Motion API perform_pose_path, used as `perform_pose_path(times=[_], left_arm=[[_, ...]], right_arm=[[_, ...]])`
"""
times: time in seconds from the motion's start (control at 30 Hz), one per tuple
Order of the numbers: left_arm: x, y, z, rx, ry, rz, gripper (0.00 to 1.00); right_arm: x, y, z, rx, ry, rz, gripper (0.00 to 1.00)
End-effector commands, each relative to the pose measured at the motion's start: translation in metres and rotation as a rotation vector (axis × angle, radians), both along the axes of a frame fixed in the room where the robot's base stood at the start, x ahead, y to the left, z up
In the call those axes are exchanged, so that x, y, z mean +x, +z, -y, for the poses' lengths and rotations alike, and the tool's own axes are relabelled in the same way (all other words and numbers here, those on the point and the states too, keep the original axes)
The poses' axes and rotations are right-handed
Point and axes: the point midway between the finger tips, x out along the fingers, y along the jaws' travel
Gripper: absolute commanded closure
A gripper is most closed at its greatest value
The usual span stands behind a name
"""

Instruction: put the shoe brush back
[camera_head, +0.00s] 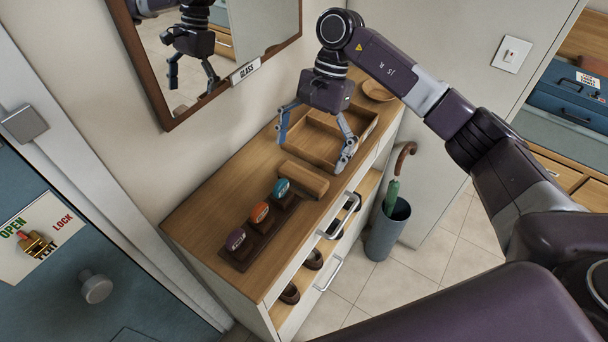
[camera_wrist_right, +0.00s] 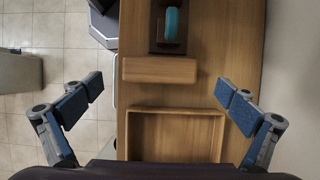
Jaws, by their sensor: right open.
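A plain wooden block, which looks like the shoe brush (camera_head: 304,179), lies on the cabinet top between the wooden tray and the dark tin rack. No bristles show. It also shows in the right wrist view (camera_wrist_right: 160,70), crosswise just beyond the tray's edge. The wooden tray (camera_head: 368,131) is divided and looks empty; its near compartment shows in the wrist view (camera_wrist_right: 176,109). My right gripper (camera_head: 313,151) is open and empty above the tray, fingers pointing down. In the wrist view its fingers (camera_wrist_right: 160,90) are spread wider than the brush. My left gripper is out of view.
The dark rack (camera_head: 243,261) holds purple, orange and teal tins on the cabinet top (camera_head: 196,219). A wooden bowl (camera_head: 378,91) stands behind the tray. A framed mirror (camera_head: 250,30) hangs close by the gripper. An umbrella stand (camera_head: 386,232) is beside the cabinet.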

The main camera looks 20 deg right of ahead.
Motion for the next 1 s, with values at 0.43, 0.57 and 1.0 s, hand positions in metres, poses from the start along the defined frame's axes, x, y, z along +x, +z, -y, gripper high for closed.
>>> perform_pose_path(times=[0.43,0.57,1.0], left_arm=[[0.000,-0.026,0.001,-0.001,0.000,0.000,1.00],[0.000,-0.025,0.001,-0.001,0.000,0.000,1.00],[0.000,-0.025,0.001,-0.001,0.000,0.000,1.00]], right_arm=[[0.015,0.057,0.019,0.001,-0.001,-0.001,0.00],[0.015,0.059,0.019,0.000,-0.001,-0.002,0.00],[0.015,0.059,0.019,0.000,-0.001,-0.002,0.00]])
